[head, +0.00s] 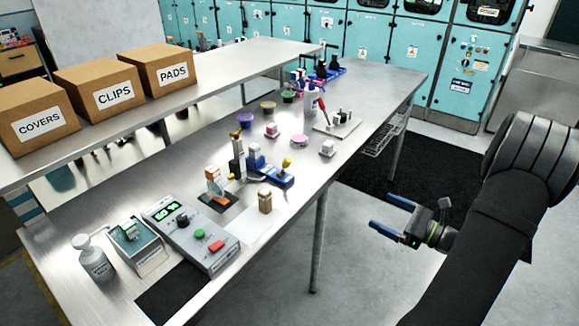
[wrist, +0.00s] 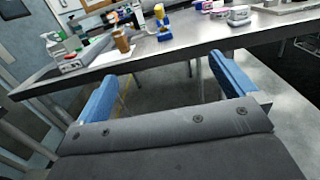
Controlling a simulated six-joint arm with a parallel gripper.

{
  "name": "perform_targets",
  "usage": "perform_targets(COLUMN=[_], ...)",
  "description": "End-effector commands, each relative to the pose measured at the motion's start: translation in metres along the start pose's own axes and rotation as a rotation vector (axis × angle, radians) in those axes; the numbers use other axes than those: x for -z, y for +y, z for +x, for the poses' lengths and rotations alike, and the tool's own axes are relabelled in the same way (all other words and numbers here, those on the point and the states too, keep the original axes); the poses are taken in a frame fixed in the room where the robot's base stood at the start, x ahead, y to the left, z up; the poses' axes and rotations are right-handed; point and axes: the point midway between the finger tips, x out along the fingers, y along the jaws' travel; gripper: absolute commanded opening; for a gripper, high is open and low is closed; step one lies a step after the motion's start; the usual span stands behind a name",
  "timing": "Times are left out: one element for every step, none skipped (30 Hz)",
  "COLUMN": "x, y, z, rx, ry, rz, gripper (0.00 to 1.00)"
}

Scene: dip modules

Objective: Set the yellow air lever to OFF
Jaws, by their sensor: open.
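A small yellow knob (head: 286,162) stands up at the right end of a blue base (head: 279,180) on the steel table; it looks like the air lever. The yellow knob also shows in the wrist view (wrist: 159,12), on its blue base (wrist: 164,35), ahead of my fingers. Its OFF marking is too small to read. My gripper (head: 393,215) is open and empty, off the table's right edge and well apart from the knob. Its two blue fingers are spread in the wrist view (wrist: 168,80).
A plate with a red lever (head: 337,124) and coloured cups sit farther back. The table's front edge (wrist: 200,48) lies between my fingers and these things.

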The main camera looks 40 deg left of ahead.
Motion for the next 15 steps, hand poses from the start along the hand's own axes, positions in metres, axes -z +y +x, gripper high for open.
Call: perform_targets(x=[0.0,0.0,0.0,0.0,0.0,0.0,0.0,0.0,0.0,0.0,0.0,0.0,0.0,0.0,0.0], y=[0.0,0.0,0.0,0.0,0.0,0.0,0.0,0.0,0.0,0.0,0.0,0.0,0.0,0.0,0.0], z=[-0.006,-0.009,-0.012,-0.013,-0.015,-0.016,-0.017,-0.017,-0.017,-0.017,-0.017,-0.017,-0.017,-0.017,-0.017], rx=[0.002,0.001,0.001,0.001,0.001,0.0,0.0,0.0,-0.001,-0.001,-0.001,-0.001,-0.001,-0.001,-0.001], ry=[0.0,-0.001,-0.001,-0.001,-0.001,0.0,0.0,0.0,0.0,0.0,0.0,0.0,0.0,0.0,0.0], rz=[0.0,0.0,0.0,0.0,0.0,0.0,0.0,0.0,0.0,0.0,0.0,0.0,0.0,0.0,0.0], gripper=[1.0,1.0,1.0,1.0,1.0,1.0,1.0,1.0,1.0,1.0,1.0,1.0,1.0,1.0,0.92])
